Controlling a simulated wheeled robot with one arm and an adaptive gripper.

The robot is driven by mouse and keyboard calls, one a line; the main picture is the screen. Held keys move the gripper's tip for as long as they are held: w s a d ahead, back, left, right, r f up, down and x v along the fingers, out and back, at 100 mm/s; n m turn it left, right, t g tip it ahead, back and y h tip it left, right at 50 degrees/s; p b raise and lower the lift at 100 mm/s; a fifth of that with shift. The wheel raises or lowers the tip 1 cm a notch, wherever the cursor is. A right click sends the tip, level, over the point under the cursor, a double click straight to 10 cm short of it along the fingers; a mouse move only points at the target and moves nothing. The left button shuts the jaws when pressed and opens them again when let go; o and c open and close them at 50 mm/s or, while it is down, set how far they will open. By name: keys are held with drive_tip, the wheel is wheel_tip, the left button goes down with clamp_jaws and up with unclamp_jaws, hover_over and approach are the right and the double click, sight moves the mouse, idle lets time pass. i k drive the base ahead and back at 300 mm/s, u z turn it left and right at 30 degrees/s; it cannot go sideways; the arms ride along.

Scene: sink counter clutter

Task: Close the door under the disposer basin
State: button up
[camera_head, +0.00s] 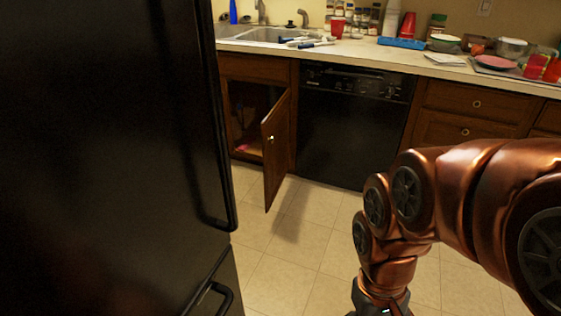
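A brown wooden cabinet door (277,150) stands open under the sink basin (268,34), swung out into the room from its right-hand side. A small light knob (271,138) shows on it. The dark cabinet opening (246,115) to its left shows a wooden floor with something pink on it. My copper-coloured arm comes in from the right and bends down to the bottom edge. Only the wrist end shows at the bottom; my gripper's fingers are out of the picture. The arm is well apart from the door.
A black fridge (115,150) fills the left side, its handles sticking out near the cabinet. A black dishwasher (350,125) stands right of the door. Tiled floor (290,260) is clear between fridge and arm. The counter (400,58) holds cups, bowls, bottles and a blue tray.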

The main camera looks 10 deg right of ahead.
sight(276, 126)
drive_tip(key=u, duration=0.35)
drive_tip(key=k, duration=0.25)
drive_tip(key=z, duration=0.9)
drive_tip(key=i, duration=0.6)
drive_tip(key=u, duration=0.8)
drive_tip(key=i, duration=0.6)
drive_tip(key=u, duration=0.7)
